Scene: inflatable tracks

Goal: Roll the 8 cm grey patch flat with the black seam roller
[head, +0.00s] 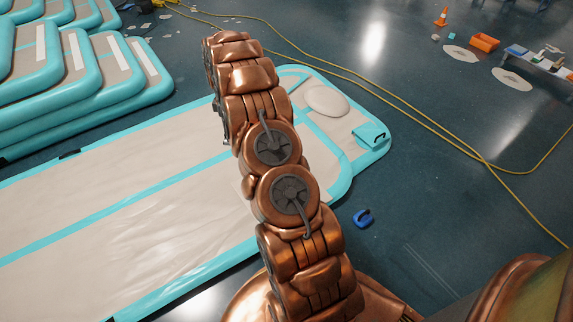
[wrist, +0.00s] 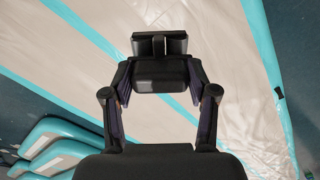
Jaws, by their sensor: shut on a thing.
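In the wrist view my gripper (wrist: 160,76) is shut on a black tool, which looks like the black seam roller (wrist: 160,45). Its dark block sits between the two fingers and a wider black part sticks out beyond them. Pale track surface with teal bands lies behind it, and no patch shows there. In the head view my copper arm reaches across the pale inflatable track (head: 130,215) and hides my gripper and the tool. A pale oval piece (head: 327,100) lies on the track's far right end; I cannot tell whether it is the 8 cm grey patch.
A teal piece (head: 370,135) lies at the track's right corner. A blue item (head: 363,217) is on the floor beside the track. Stacked inflatables (head: 85,75) stand at the left. Yellow cables (head: 430,118) cross the floor. An orange bin (head: 484,42) is far right.

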